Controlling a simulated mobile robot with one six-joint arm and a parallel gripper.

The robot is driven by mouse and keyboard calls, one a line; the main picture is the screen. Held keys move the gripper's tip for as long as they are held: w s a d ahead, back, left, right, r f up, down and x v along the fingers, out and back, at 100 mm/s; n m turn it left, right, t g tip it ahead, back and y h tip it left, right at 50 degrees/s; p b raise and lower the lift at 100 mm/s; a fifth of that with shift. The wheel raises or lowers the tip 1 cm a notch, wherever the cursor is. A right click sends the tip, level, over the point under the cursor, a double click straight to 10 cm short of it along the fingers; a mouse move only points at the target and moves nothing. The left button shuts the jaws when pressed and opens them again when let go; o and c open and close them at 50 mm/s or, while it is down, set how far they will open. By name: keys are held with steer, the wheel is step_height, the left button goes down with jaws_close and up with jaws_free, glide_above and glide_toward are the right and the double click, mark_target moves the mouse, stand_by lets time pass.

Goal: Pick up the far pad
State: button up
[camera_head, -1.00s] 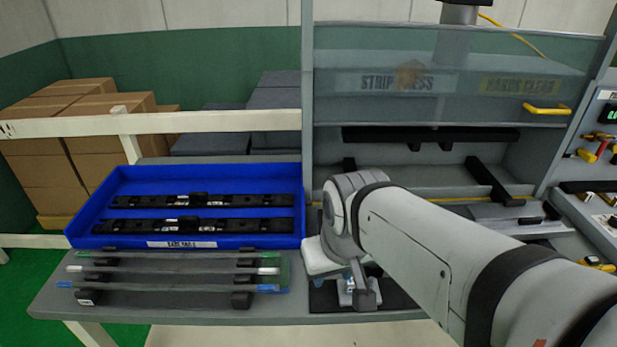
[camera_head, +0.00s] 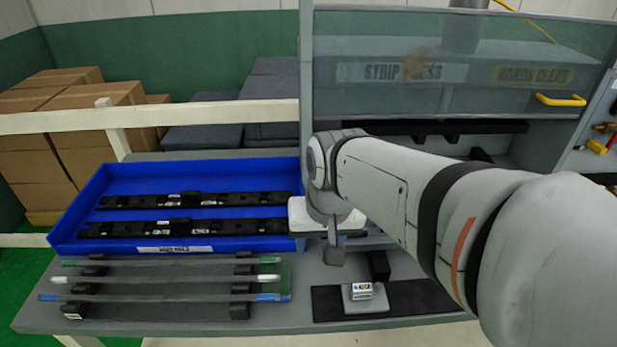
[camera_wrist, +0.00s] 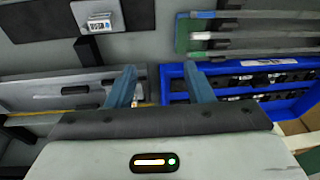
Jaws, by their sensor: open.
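Two long black bars lie side by side in a blue bin (camera_head: 75,215); I take them to be the pads, but the bin's label is too blurred to read. The far one (camera_head: 150,201) lies towards the bin's back wall, the near one (camera_head: 130,229) towards its front. My gripper (camera_head: 334,257) hangs right of the bin, above the bench. In the wrist view my gripper (camera_wrist: 160,78) is open and empty.
A rack holds several thin strips (camera_head: 160,279) in front of the bin. A small grey labelled block (camera_head: 362,297) sits on a black mat (camera_head: 425,297) at front right. A clear guard (camera_head: 450,85) stands behind my arm. A white rail (camera_head: 200,115) runs behind the bin.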

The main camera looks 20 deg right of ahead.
steer(key=w+d+f+m+y, duration=0.1)
steer(key=w+d+f+m, duration=0.1)
steer(key=w+d+m, duration=0.3)
steer(key=w+d+f+m+g+y+b, duration=0.1)
steer(key=w+d+f+m, duration=0.1)
steer(key=w+d+m, duration=0.3)
steer(key=w+d+f+m+y+b, duration=0.1)
steer(key=w+d+f+m+y, duration=0.1)
steer(key=w+d+m, duration=0.4)
steer(key=shift+w+f+m, duration=0.15)
steer(key=shift+f+m, duration=0.1)
steer(key=shift+m, duration=0.4)
steer(key=shift+w+f+m, duration=0.1)
steer(key=shift+f+m, duration=0.15)
steer(key=shift+m, duration=0.4)
steer(key=x, duration=0.6)
steer(key=shift+s+a+f, duration=0.1)
steer(key=shift+a+f, duration=0.15)
steer(key=shift+f, duration=0.15)
steer(key=shift+c, duration=0.4)
jaws_close()
